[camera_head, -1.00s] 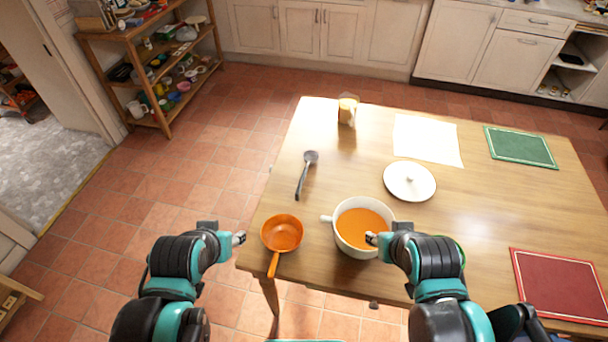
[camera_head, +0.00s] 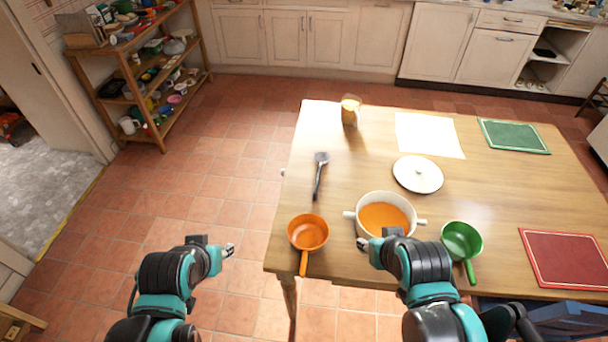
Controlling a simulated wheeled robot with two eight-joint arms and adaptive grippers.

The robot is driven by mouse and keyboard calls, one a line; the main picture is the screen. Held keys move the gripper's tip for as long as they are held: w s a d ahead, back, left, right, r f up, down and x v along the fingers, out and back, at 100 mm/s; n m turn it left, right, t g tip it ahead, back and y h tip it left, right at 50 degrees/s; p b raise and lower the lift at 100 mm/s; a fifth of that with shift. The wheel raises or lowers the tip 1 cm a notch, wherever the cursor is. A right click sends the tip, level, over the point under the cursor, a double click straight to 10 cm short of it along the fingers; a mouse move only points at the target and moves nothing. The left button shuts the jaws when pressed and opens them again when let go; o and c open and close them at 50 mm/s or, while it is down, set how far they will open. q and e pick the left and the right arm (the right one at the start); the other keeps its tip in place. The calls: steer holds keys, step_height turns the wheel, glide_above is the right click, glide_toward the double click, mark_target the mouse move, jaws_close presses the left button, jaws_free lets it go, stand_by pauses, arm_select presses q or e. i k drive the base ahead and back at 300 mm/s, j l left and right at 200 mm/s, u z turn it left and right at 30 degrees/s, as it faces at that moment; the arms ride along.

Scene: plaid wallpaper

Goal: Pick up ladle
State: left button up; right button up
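The ladle (camera_head: 320,175) is dark grey with a long handle. It lies on the wooden table near its left edge, bowl end pointing away from me and handle toward me. My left gripper (camera_head: 230,250) is off the table's left side, over the floor, apart from the ladle and empty. My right gripper (camera_head: 364,243) is at the near side of the white pot, well short of the ladle. Both grippers are small in view, and I cannot tell whether their fingers are open or shut.
On the table (camera_head: 350,180) are an orange pan (camera_head: 308,231), a white pot (camera_head: 363,218) of orange soup, a green pan (camera_head: 461,241), a white lid (camera_head: 418,174), a jar (camera_head: 350,110), a white sheet (camera_head: 429,135), a green board (camera_head: 515,136) and a red board (camera_head: 565,258).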

mark_target(321, 158)
steer(key=j+z, duration=0.4)
steer(key=j, duration=1.5)
steer(key=i+j+z, duration=0.2)
steer(key=i+j, duration=0.2)
steer(key=i+j+z, duration=0.2)
steer(key=i+j, duration=0.15)
steer(key=j, duration=0.2)
steer(key=i+z, duration=0.1)
steer(key=i, duration=0.5)
steer(key=j, duration=0.1)
